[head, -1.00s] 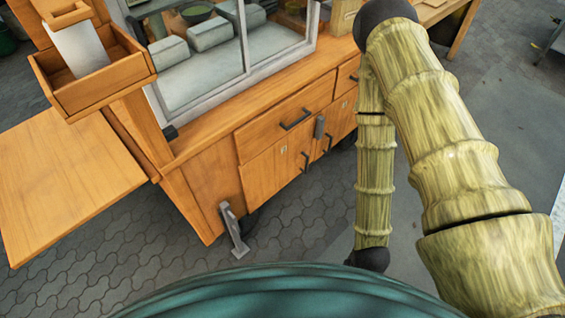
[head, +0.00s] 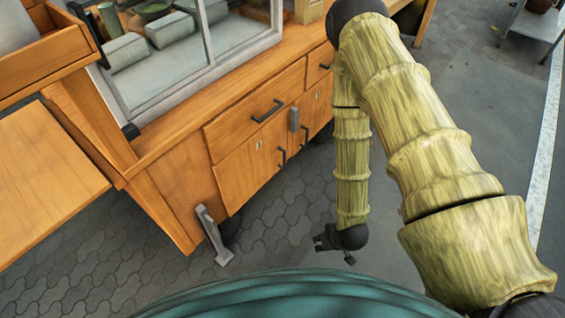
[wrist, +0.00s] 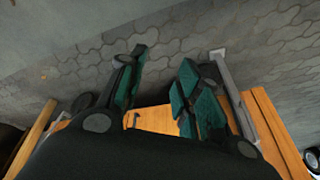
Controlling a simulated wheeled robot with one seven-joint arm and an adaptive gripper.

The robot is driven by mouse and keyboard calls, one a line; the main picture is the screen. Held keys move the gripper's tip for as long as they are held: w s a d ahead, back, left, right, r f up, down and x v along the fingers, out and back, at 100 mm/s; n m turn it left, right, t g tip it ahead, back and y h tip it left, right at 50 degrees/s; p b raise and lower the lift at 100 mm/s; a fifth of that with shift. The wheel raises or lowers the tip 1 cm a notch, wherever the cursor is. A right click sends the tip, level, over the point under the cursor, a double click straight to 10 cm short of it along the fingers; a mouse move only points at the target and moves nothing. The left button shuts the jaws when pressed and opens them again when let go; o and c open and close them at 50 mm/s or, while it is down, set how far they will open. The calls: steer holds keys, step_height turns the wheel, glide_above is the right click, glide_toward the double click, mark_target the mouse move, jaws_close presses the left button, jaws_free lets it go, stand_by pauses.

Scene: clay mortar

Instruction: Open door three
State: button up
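The wooden cart has a left door (head: 245,168) and a right door (head: 312,112) below its drawers, each with a dark upright handle: the left handle (head: 282,157) and the right handle (head: 305,136). Both doors look shut. Small plates on them are too small to read, so I cannot tell which is door three. My gripper (head: 333,252) hangs low over the paving, in front of and apart from the cart. In the wrist view its fingers (wrist: 163,65) are spread, with nothing between them. Cart wood (wrist: 155,118) with a dark handle (wrist: 135,120) shows beyond.
A wide drawer (head: 258,108) with a dark bar handle sits above the left door. A grey metal leg (head: 212,236) juts from the cart's lower left corner. A wooden side shelf (head: 45,200) sticks out at left. The paving (head: 285,215) before the doors is clear.

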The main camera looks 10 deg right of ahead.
steer(key=w+f+n+t+y+b, duration=0.1)
steer(key=w+f+t+b, duration=0.2)
steer(key=w, duration=0.4)
steer(key=w+d+f+t+y+b, duration=0.1)
steer(key=w+f+b, duration=0.2)
steer(key=w+b, duration=0.3)
steer(key=w+f+n+t+y+b, duration=0.1)
steer(key=w+f+t+b, duration=0.15)
steer(key=w, duration=0.55)
steer(key=n+t+y+b, duration=0.45)
steer(key=y+b, duration=0.25)
steer(key=b, duration=0.9)
glide_toward(285, 155)
steer(key=shift+n, duration=0.35)
steer(key=b+x, duration=0.3)
steer(key=x, duration=0.7)
steer(key=shift+w+f, duration=0.15)
steer(key=shift+w, duration=0.15)
jaws_close()
